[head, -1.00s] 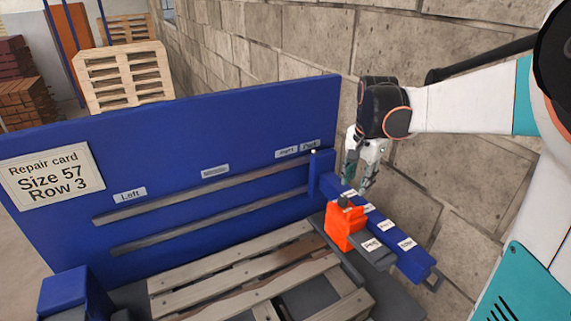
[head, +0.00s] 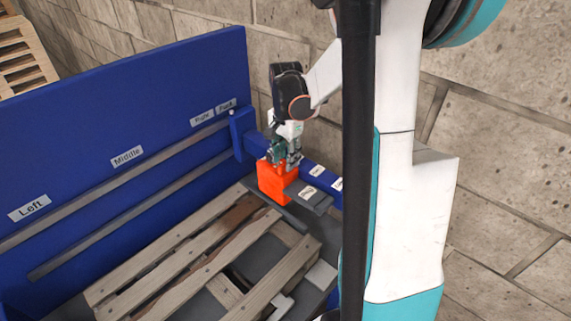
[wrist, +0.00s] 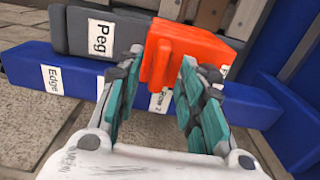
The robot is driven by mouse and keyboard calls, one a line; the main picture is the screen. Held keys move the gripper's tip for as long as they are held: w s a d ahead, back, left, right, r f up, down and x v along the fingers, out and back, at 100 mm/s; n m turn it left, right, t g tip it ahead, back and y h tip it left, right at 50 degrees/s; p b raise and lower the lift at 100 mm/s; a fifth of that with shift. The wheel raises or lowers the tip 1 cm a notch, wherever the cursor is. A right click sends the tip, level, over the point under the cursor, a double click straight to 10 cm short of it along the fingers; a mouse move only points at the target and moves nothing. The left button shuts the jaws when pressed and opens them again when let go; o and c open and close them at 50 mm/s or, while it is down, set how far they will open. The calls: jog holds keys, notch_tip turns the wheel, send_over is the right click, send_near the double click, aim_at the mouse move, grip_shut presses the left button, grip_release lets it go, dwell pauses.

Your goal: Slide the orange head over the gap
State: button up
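The orange head (head: 277,185) sits on the blue beam (head: 318,173) that sticks out from the right end of the blue panel. In the wrist view the orange head (wrist: 205,42) has a narrower raised part facing me. My gripper (head: 287,162) is right at the head. In the wrist view the fingers of my gripper (wrist: 160,60) stand on either side of the raised part, close to it; firm contact cannot be made out. A dark grey block labelled "Peg" (wrist: 75,30) adjoins the head. A "Row 2" label shows between the fingers, partly hidden. The gap is hard to make out.
A wooden pallet (head: 190,245) with gaps between its boards lies below and left of the head. The blue panel (head: 100,110) has slots and labels "Left" and "Middle". A block wall (head: 480,130) stands close behind my arm.

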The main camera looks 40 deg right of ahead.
jog(key=shift+f, duration=1.25)
grip_shut()
jog(key=s, duration=0.5)
jog(key=s+d, duration=0.1)
jog(key=s, duration=0.2)
jog(key=shift+s+d+b, duration=0.1)
jog(key=shift+s+b, duration=0.2)
jog(key=shift+s, duration=0.05)
jog(key=shift+w, duration=0.1)
grip_release()
jog(key=shift+r, duration=0.1)
